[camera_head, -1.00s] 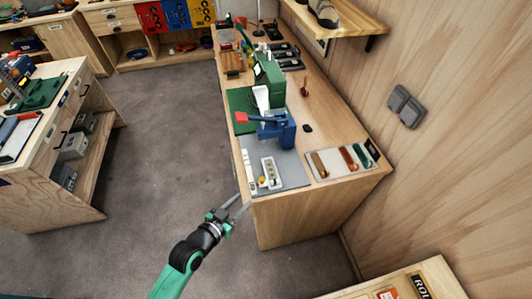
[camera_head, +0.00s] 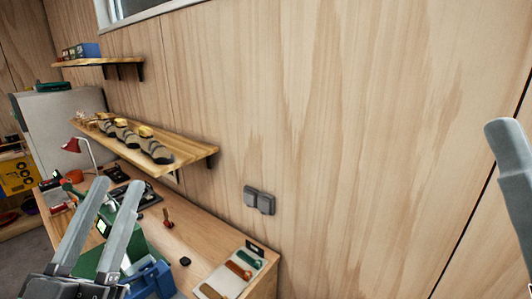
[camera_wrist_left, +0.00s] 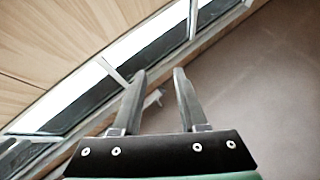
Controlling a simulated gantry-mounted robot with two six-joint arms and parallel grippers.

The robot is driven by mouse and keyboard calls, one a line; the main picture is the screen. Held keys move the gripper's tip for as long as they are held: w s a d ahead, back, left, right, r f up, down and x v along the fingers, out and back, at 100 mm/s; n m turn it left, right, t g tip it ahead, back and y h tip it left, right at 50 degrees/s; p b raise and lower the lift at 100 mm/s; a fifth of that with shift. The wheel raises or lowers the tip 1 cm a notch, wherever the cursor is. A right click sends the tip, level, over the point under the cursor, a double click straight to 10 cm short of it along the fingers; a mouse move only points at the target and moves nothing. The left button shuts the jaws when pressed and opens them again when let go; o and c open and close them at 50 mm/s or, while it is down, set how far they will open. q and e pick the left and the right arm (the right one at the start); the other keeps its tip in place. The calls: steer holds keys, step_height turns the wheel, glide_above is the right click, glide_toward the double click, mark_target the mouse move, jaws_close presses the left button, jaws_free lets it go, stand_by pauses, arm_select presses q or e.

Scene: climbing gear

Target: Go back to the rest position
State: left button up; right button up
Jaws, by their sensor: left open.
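My left gripper (camera_head: 114,190) is raised at the lower left of the head view. Its two grey fingers point up and stand apart, with nothing between them. In the left wrist view the same open fingers (camera_wrist_left: 159,78) frame the window and wooden surfaces, also with nothing held. At the right edge of the head view a single grey finger (camera_head: 510,155) of my right gripper shows. Its other finger is out of the picture, so its opening cannot be told.
A workbench (camera_head: 200,240) runs along the wooden wall, with a tray of coloured tools (camera_head: 228,278) and a blue vise (camera_head: 150,280). Above it a shelf (camera_head: 185,150) carries climbing shoes. A grey switch box (camera_head: 258,200) is on the wall. The space before the right wall looks clear.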

arm_select(q)
steer(key=s+r+n+t, duration=0.2)
steer(key=s+r, duration=0.6)
steer(key=r, duration=0.2)
step_height(320, 180, up, 22)
steer(key=p, duration=2.2)
steer(key=shift+m+p, duration=0.3)
